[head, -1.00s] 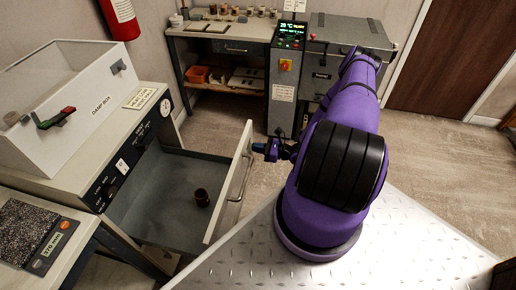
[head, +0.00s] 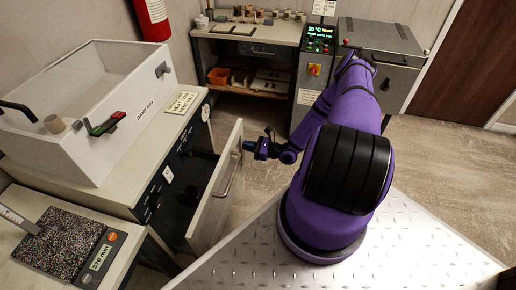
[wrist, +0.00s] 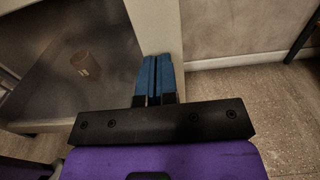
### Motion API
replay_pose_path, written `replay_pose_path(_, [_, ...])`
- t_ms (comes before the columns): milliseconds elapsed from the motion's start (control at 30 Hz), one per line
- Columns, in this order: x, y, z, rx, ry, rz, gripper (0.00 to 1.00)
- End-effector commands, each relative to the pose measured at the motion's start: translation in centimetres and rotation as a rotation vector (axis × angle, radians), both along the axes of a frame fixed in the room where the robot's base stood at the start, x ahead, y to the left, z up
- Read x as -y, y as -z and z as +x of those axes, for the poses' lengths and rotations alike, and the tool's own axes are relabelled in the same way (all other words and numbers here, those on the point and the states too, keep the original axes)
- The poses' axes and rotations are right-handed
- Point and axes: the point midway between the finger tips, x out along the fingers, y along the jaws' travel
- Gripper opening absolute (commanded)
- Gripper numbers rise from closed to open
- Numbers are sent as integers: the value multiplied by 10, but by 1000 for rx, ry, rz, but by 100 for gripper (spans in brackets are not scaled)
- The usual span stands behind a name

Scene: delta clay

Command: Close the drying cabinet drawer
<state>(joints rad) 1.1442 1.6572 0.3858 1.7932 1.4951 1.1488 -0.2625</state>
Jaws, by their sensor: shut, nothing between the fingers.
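The drying cabinet drawer (head: 212,212) is partly open, with a pale front and a metal bar handle (head: 228,178). In the wrist view the blue fingers (wrist: 155,72) are together and empty, pointing at the pale drawer front (wrist: 158,25). I cannot tell whether they touch it. A brown cup (wrist: 86,63) stands inside the drawer.
A white damp box (head: 95,150) stands on the cabinet top. A grey control post (head: 312,75) and a lidded metal unit (head: 380,50) stand at the back, beside a workbench (head: 250,33) with small pots. Open floor (head: 430,150) lies to the right.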

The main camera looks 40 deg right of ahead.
Motion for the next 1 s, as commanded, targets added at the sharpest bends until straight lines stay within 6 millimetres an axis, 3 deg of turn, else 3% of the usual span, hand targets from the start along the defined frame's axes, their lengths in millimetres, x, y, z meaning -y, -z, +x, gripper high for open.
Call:
replay_pose_path(200, [-32, 0, 47, 0, -2, 1, 0])
replay_pose_path(500, [-62, 0, 93, -1, -1, 1, 0])
replay_pose_path(700, [-71, 0, 107, -1, 0, 1, 0])
replay_pose_path(1000, [-75, -1, 113, 0, 0, 1, 0])
